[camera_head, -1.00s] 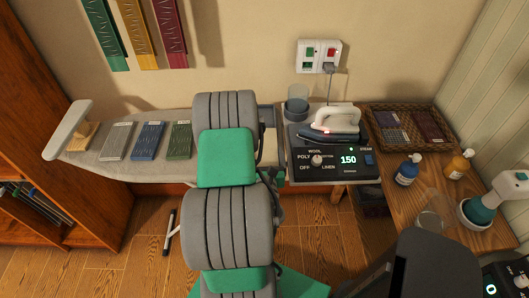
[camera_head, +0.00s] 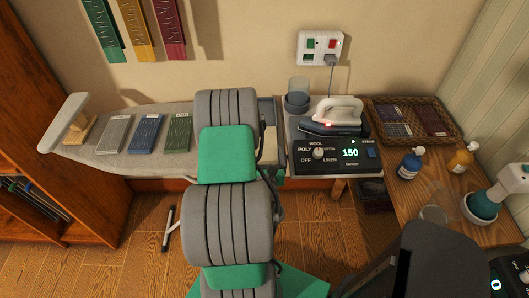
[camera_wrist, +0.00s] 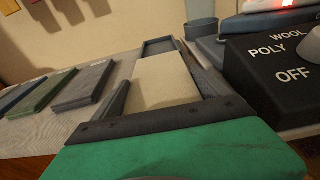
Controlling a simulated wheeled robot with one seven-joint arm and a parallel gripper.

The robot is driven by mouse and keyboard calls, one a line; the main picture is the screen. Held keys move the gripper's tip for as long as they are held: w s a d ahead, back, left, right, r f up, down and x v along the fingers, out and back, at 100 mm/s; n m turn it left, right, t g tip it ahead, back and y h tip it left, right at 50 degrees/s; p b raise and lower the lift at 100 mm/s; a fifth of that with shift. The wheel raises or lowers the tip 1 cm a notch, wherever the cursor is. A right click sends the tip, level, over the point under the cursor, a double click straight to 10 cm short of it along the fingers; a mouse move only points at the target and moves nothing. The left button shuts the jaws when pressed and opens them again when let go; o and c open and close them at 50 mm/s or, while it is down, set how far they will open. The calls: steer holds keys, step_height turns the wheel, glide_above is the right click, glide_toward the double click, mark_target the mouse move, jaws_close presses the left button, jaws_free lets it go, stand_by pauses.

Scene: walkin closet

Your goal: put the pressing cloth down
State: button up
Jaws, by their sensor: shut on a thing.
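The pressing cloth appears to be the flat cream piece between my gripper's fingers (camera_wrist: 163,75). My gripper is shut on this cream cloth (camera_wrist: 165,88) above or at the ironing board; I cannot tell whether the cloth touches the board. In the head view a strip of the cloth (camera_head: 270,140) shows beside my arm, near the board's right end. The ironing board (camera_head: 85,148) has a pale grey cover. My arm hides part of it.
Grey, blue and green folded cloths (camera_head: 147,134) lie in a row on the board, left of my arm. A wicker tray (camera_head: 440,143) and bottles stand farther right.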

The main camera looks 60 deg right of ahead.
steer(key=shift+f, duration=0.3)
steer(key=o, duration=1.3)
steer(key=shift+a+b, duration=0.15)
steer(key=shift+b, duration=0.3)
